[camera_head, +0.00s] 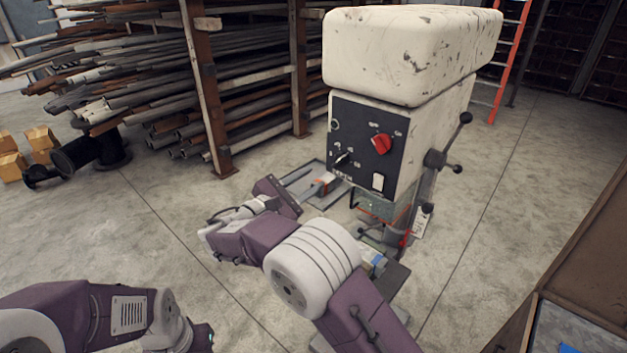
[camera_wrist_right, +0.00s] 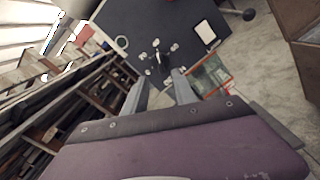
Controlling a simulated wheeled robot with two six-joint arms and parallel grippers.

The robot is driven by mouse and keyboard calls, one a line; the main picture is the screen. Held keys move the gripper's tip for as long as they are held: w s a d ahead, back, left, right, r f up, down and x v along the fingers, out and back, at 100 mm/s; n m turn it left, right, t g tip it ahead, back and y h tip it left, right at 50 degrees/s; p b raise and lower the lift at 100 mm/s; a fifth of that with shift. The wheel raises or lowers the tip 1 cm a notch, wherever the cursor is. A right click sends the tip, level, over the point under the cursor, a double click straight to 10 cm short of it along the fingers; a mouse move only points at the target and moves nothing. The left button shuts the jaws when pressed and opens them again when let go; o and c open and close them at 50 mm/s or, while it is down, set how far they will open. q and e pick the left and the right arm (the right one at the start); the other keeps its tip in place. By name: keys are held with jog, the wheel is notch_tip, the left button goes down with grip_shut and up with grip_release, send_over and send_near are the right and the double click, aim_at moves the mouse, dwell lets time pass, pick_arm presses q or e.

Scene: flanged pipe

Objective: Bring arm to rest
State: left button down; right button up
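My right arm reaches up from the bottom middle of the head view, bent at its white joint. My right gripper (camera_head: 318,177) is in front of the lower left of the machine's dark control panel (camera_head: 366,146). In the right wrist view, its two grey fingers (camera_wrist_right: 158,86) stand apart with nothing between them and point at the panel (camera_wrist_right: 133,38). A small lever switch (camera_wrist_right: 157,58) shows just beyond the fingertips, with a gap that I cannot judge. Only part of my left arm shows at the lower left of the head view; its gripper is out of sight.
The cream drill-press-like machine (camera_head: 412,55) has a red knob (camera_head: 381,142) and a handled wheel (camera_head: 436,160). A rack of pipes (camera_head: 150,60) stands behind left. A black flanged pipe (camera_head: 90,150) lies on the floor. A brown cabinet (camera_head: 590,240) is at right. Open floor (camera_head: 130,230) lies left.

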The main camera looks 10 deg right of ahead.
jog(key=s+d+f+m+g+y+b, duration=0.3)
jog(key=s+d+f+g, duration=0.3)
jog(key=f, duration=0.5)
jog(key=s+d+f+m+g+y+b, duration=0.2)
jog(key=s+d+f+m+g+y, duration=0.15)
jog(key=s+d+f, duration=0.5)
jog(key=s+a+f+m+y+b, duration=0.4)
jog(key=s+a+f+m+y, duration=0.3)
jog(key=s+f+m, duration=0.5)
jog(key=shift+m+y, duration=0.45)
jog(key=shift+m, duration=0.3)
jog(key=shift+f, duration=0.1)
